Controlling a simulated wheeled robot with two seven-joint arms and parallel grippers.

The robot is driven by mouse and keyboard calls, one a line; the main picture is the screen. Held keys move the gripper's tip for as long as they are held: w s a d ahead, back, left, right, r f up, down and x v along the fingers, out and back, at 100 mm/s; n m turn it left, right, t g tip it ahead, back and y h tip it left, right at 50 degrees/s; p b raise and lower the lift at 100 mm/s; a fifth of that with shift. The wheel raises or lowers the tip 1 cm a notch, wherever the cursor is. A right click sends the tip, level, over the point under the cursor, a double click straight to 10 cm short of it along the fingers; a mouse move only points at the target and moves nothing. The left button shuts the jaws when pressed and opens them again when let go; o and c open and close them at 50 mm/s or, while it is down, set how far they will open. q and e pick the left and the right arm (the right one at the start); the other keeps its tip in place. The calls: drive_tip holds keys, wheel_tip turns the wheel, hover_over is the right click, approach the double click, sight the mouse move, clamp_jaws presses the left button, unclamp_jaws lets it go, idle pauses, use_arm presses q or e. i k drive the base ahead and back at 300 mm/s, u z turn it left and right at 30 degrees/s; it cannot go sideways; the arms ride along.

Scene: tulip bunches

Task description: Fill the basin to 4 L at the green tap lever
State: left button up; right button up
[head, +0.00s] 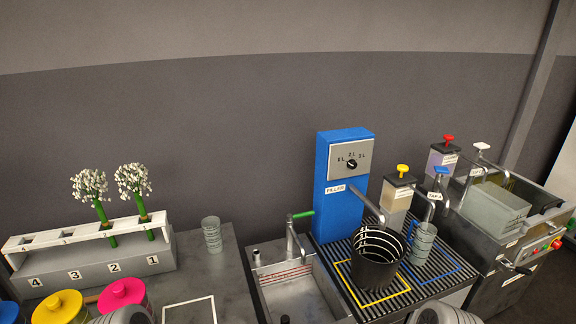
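The basin (262,288) is a grey sink set in the counter at the lower middle. Red level lines show on its inner back wall, but I cannot read their numbers or tell whether there is water in it. The tap (291,240) stands at the basin's back edge, and its green lever (303,214) points to the right. No fingertips of either gripper are in view.
Right of the basin, a black bucket (372,275) stands in a yellow square by the blue filler (340,215). A ribbed clear vessel (423,243) stands beside it. Another clear vessel (211,236) is left of the basin. A rack (75,268) holds white flowers.

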sight(290, 217)
drive_tip(key=u, duration=0.05)
drive_tip(key=k, duration=0.55)
drive_tip(key=z, duration=0.6)
drive_tip(key=i, duration=1.4)
drive_tip(key=u, duration=0.65)
